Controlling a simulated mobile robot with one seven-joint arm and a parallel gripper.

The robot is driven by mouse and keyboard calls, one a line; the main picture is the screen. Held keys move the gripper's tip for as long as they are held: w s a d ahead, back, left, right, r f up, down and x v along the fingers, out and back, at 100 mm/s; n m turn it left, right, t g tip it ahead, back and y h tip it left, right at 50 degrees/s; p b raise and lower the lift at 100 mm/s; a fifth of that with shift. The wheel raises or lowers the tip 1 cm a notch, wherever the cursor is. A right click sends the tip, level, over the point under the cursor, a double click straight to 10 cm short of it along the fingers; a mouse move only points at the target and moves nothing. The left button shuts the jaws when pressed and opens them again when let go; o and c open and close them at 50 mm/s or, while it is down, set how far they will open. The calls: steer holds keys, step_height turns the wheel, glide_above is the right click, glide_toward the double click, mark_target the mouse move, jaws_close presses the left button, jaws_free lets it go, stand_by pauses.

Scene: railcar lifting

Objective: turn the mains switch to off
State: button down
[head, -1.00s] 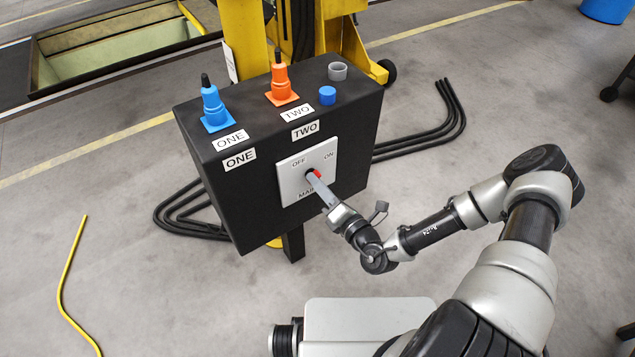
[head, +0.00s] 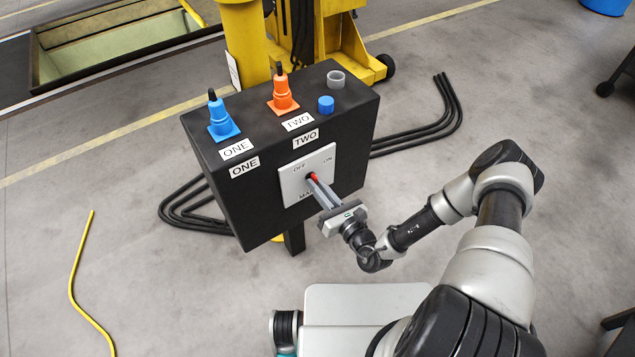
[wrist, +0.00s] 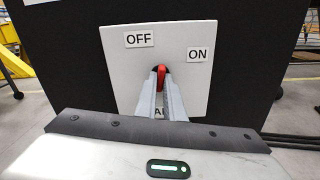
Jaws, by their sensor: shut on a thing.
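The mains switch is a red handle (head: 313,176) on a white plate (head: 293,187) on the front of a black box (head: 222,190). In the wrist view, the red handle (wrist: 162,74) stands about upright between my fingertips. The OFF label (wrist: 140,39) is above it to the left, and the ON label (wrist: 199,54) is to its right. My gripper (head: 312,179) is shut on the red handle; its fingers also show in the wrist view (wrist: 161,80). The fingers hide the handle's lower part and part of the MAINS label.
A blue connector (head: 221,120) and an orange connector (head: 282,92) stand on the box top, with a blue cap (head: 326,104) and a grey socket (head: 336,79). Black cables (head: 425,135) lie behind the box. A yellow cable (head: 75,285) lies on the floor at left.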

steer(key=shift+n+p, duration=0.5)
steer(key=shift+n, duration=0.6)
steer(key=c, duration=1.9)
jaws_free()
steer(key=shift+o, duration=0.2)
steer(key=shift+d, duration=0.1)
steer(key=v, duration=1.7)
steer(key=shift+s+d+r, duration=0.1)
